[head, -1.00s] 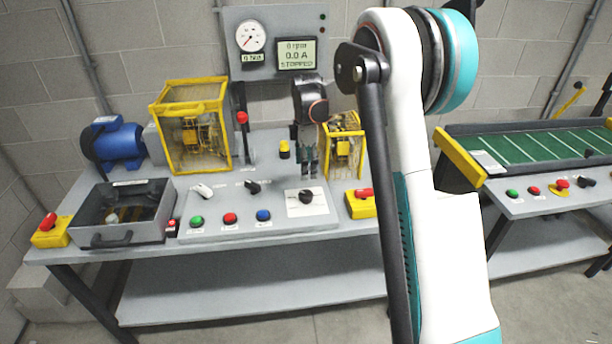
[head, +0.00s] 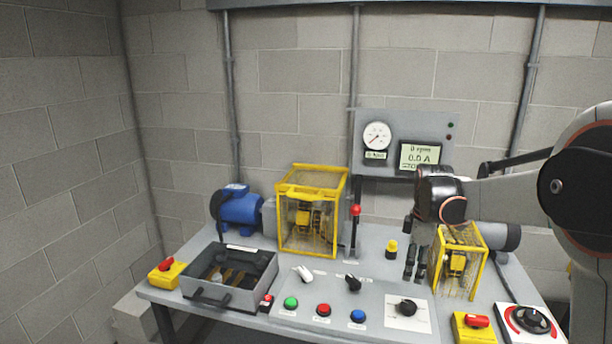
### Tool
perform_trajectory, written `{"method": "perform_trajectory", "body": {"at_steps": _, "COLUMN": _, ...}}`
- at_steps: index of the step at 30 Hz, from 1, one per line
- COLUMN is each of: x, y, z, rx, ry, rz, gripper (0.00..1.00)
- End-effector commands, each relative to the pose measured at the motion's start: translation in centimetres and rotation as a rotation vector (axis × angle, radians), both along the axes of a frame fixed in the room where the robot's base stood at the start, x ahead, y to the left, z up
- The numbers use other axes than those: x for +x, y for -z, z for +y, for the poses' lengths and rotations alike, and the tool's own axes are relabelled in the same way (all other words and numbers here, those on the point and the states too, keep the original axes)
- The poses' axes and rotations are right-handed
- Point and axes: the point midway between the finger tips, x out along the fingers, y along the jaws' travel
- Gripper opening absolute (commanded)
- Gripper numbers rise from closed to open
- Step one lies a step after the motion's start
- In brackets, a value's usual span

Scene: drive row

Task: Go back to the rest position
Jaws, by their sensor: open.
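My gripper (head: 412,264) hangs pointing down above the right part of the grey bench. Its fingers are dark and apart, with nothing seen between them. It is just left of the right yellow guard cage (head: 458,262) and right of a small yellow part (head: 391,250). Whether the fingertips touch anything I cannot tell. My arm comes in from the right edge of the head view and covers part of the wall there.
The bench (head: 160,294) carries a blue motor (head: 238,209), a large yellow cage (head: 311,212), a red-tipped lever (head: 355,228), an open grey box (head: 262,265) and a row of buttons (head: 323,310). A gauge panel (head: 402,125) stands behind.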

Motion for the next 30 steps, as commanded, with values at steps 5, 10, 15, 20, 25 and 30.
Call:
{"method": "perform_trajectory", "body": {"at_steps": 5, "x": -4.3, "y": -3.7, "z": 2.0, "rx": 0.015, "ry": 0.157, "rz": -0.077, "gripper": 0.59}}
{"method": "perform_trajectory", "body": {"at_steps": 10, "x": -8.6, "y": -6.2, "z": 3.8, "rx": 0.042, "ry": 0.308, "rz": -0.150, "gripper": 0.59}}
{"method": "perform_trajectory", "body": {"at_steps": 15, "x": -13.0, "y": -7.8, "z": 5.3, "rx": 0.085, "ry": 0.457, "rz": -0.223, "gripper": 0.59}}
{"method": "perform_trajectory", "body": {"at_steps": 20, "x": -17.2, "y": -8.4, "z": 6.6, "rx": 0.137, "ry": 0.596, "rz": -0.288, "gripper": 0.59}}
{"method": "perform_trajectory", "body": {"at_steps": 25, "x": -21.6, "y": -8.2, "z": 7.8, "rx": 0.206, "ry": 0.740, "rz": -0.353, "gripper": 0.59}}
{"method": "perform_trajectory", "body": {"at_steps": 30, "x": -25.7, "y": -7.2, "z": 8.7, "rx": 0.287, "ry": 0.881, "rz": -0.409, "gripper": 0.59}}
